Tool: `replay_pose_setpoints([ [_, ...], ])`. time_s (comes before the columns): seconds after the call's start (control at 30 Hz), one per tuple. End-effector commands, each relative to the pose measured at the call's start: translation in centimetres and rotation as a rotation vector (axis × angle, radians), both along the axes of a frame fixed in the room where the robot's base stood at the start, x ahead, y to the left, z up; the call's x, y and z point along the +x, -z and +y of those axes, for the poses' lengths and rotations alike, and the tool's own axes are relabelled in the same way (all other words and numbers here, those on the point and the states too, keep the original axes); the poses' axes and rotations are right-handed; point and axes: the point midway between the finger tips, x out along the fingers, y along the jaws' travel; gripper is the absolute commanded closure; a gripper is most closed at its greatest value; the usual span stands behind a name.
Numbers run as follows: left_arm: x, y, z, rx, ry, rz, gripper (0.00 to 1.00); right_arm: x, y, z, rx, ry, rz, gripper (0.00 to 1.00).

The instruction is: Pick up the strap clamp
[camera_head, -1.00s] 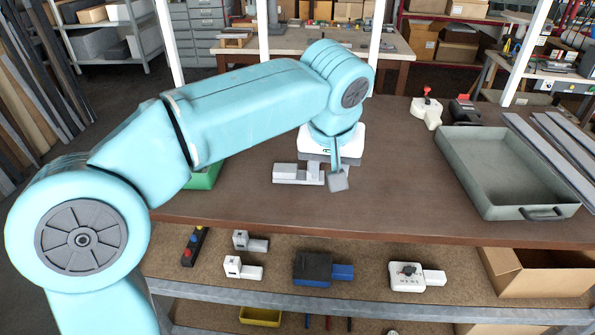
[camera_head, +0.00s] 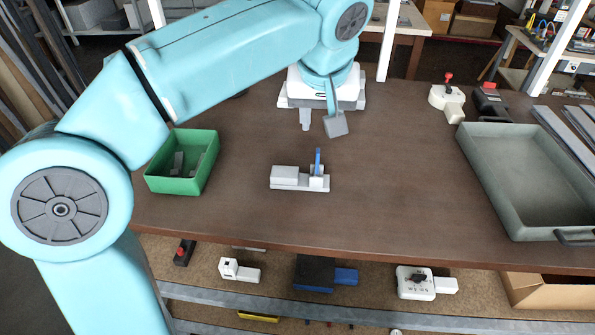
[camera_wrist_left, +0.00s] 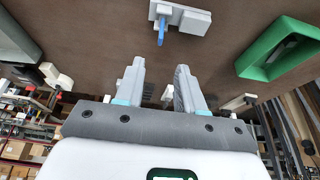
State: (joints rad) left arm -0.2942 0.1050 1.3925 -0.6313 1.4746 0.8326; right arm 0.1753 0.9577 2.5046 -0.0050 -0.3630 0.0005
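What I take to be the strap clamp, a pale grey piece with a flat base, a block at its left and an upright blue part at its right (camera_head: 290,178), lies on the brown workbench. It also shows in the left wrist view at the top (camera_wrist_left: 190,20). My left gripper (camera_head: 320,123) is open and empty, above the bench and behind the clamp in the head view. In the left wrist view its two grey fingers (camera_wrist_left: 160,85) stand apart with nothing between them. My right gripper is not in view.
A green bin (camera_head: 208,168) with grey pieces stands left of the clamp. A large grey tray (camera_head: 480,180) stands at the right. Two devices with red tops (camera_head: 447,98) are behind it. The bench between clamp and tray is clear. A shelf below holds several devices.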

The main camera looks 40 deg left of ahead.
Motion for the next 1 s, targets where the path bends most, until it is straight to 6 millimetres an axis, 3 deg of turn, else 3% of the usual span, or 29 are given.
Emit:
replay_pose_setpoints([
  [0.4,2.1,8.2,1.6,0.0,0.0,0.005,0.62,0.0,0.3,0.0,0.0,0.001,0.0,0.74],
  [0.67,3.0,10.3,2.2,0.0,0.001,0.002,0.62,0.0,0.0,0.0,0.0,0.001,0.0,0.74],
  [1.0,5.0,14.4,3.4,-0.001,0.001,0.003,0.62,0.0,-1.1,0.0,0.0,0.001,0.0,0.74],
])
